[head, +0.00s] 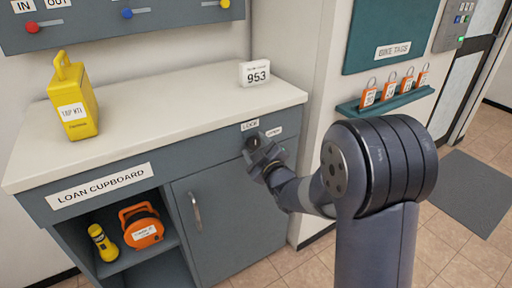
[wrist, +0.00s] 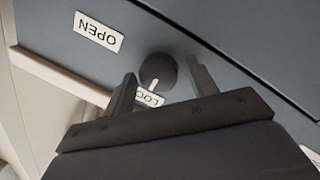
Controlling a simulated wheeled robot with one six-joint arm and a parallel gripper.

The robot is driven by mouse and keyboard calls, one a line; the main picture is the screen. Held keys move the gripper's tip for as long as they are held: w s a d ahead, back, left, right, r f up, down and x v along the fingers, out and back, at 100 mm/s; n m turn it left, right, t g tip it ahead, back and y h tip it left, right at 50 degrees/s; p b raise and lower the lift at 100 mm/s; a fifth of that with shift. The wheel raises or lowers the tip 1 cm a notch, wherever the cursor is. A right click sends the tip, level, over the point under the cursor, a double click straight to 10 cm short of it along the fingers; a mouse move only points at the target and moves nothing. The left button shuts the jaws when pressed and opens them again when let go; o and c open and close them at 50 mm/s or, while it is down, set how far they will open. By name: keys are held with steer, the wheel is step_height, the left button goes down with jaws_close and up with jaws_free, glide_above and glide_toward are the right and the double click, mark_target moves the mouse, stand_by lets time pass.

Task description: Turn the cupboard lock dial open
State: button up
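The dark round lock dial (wrist: 158,69) is on the cupboard's upper front panel (head: 205,168). In the wrist view its white pointer mark points toward the partly hidden LOCK label (wrist: 150,97). The OPEN label (wrist: 98,31) appears upside down, to the upper left of the dial. In the head view the LOCK label (head: 250,126) and OPEN label (head: 273,131) sit just above my gripper (head: 258,148). My gripper (wrist: 164,84) is open, with one finger on each side of the dial and visible gaps between. I cannot tell how deep the fingertips reach along the dial.
The cupboard door (head: 232,225) with its handle (head: 195,210) is below. Shelves hold a yellow torch (head: 102,243) and orange reel (head: 141,226).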

steer(key=c, duration=0.8)
steer(key=shift+m, duration=0.4)
steer(key=shift+m+b, duration=0.3)
steer(key=shift+m, duration=0.7)
steer(key=m, duration=0.3)
steer(key=shift+r+g+p, duration=0.2)
steer(key=shift+g+p, duration=0.1)
steer(key=shift+g, duration=0.1)
steer(key=m+p, duration=0.2)
steer(key=m, duration=0.1)
steer(key=m+g+p, duration=0.1)
steer(key=m+p, duration=0.1)
steer(key=m, duration=0.1)
steer(key=shift+d+r+y, duration=0.1)
steer(key=shift+r+y, duration=0.1)
steer(key=shift+y, duration=0.2)
steer(key=m+p, duration=0.1)
steer(key=m, duration=0.1)
steer(key=m+p, duration=0.2)
steer(key=shift+w+d+f+g+y, duration=0.1)
steer(key=shift+f+g+y, duration=0.05)
steer(key=shift+g+y, duration=0.2)
steer(key=shift+m+p, duration=0.3)
steer(key=shift+m, duration=0.1)
